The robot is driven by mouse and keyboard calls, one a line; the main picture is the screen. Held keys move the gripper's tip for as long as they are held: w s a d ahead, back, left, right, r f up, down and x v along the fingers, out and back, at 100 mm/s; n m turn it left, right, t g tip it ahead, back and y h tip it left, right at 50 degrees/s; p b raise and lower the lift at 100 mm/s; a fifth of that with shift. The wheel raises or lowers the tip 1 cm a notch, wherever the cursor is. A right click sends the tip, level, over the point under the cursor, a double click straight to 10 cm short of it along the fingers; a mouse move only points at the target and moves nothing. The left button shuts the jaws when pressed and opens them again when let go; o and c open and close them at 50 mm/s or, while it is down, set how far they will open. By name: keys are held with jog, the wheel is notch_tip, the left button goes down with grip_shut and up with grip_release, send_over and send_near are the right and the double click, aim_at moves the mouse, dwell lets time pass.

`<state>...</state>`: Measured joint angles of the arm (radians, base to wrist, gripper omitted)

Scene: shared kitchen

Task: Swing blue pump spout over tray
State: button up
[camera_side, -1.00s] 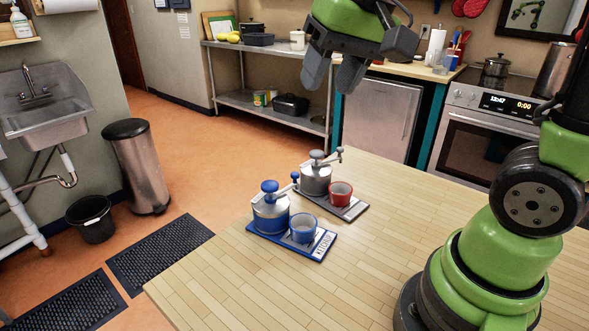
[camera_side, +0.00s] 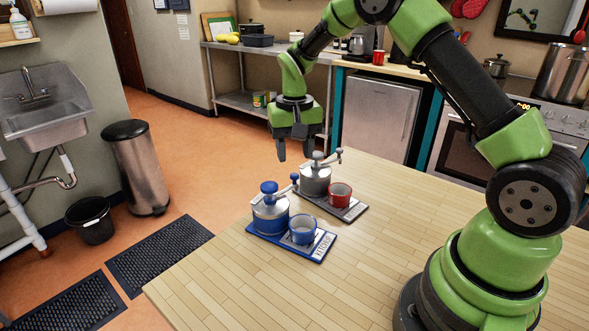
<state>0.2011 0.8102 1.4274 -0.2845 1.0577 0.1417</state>
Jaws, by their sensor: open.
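The blue pump (camera_side: 270,215) is a silver pot with a blue base band and a blue knob on top. Its short spout (camera_side: 295,180) has a blue tip and points up and right, toward the grey pump. It stands on a blue tray (camera_side: 317,250), with a blue cup (camera_side: 303,229) to its right. My gripper (camera_side: 294,150) points down, open and empty. In the picture it is above and slightly left of the grey pump, apart from the blue one.
A grey pump (camera_side: 315,181) and a red cup (camera_side: 340,194) stand on a grey tray (camera_side: 352,212) just behind the blue set. The wooden table (camera_side: 370,255) is clear to the right and in front.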

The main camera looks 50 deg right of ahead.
aim_at(294, 174)
notch_tip(294, 174, down, 5)
jog(key=shift+r, duration=0.1)
jog(key=shift+c, duration=0.3)
grip_shut()
